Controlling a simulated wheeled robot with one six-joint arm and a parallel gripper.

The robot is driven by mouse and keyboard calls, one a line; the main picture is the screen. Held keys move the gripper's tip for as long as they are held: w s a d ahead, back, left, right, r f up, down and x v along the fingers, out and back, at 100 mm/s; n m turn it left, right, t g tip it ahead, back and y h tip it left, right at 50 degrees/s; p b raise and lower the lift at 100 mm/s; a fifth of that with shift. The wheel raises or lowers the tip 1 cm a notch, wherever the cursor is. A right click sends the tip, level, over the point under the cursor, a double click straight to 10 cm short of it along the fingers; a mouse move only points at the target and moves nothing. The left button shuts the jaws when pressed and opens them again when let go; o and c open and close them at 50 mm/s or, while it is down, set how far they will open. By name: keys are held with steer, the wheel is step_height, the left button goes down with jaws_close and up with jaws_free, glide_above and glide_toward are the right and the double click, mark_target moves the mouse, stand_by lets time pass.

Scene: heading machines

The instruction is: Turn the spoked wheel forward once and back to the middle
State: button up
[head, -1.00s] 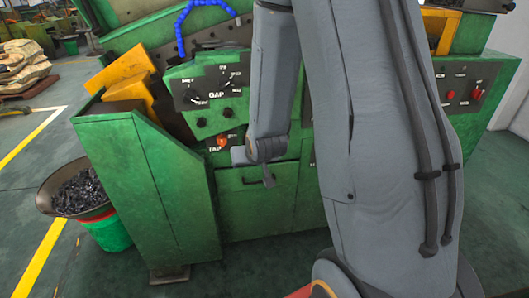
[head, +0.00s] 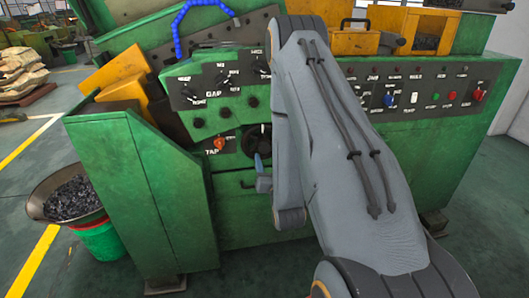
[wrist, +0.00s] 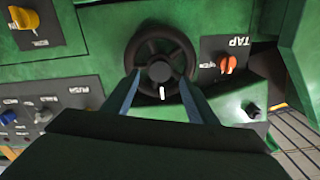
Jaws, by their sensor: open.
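The spoked wheel (wrist: 147,45) is dark, with a round hub and a white mark on the side of the hub nearest my gripper in the wrist view. In the head view the wheel (head: 250,139) shows in part on the green machine's front panel, partly covered by my arm. My gripper (wrist: 160,82) is open. Its two blue-grey fingers reach toward the wheel, one on each side of the hub in the picture. I cannot tell whether they touch it. In the head view my gripper (head: 259,163) is small, just below the wheel.
An orange TAP knob (wrist: 228,64) sits beside the wheel, and a yellow knob (wrist: 24,18) is on the other side. A switch panel (head: 420,92) lies right of my arm. A bowl of dark chips (head: 72,196) stands at the left.

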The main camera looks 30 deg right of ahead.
mark_target(265, 150)
steer(key=p+x, duration=0.1)
steer(key=x, duration=0.6)
steer(key=shift+w, duration=0.2)
jaws_close()
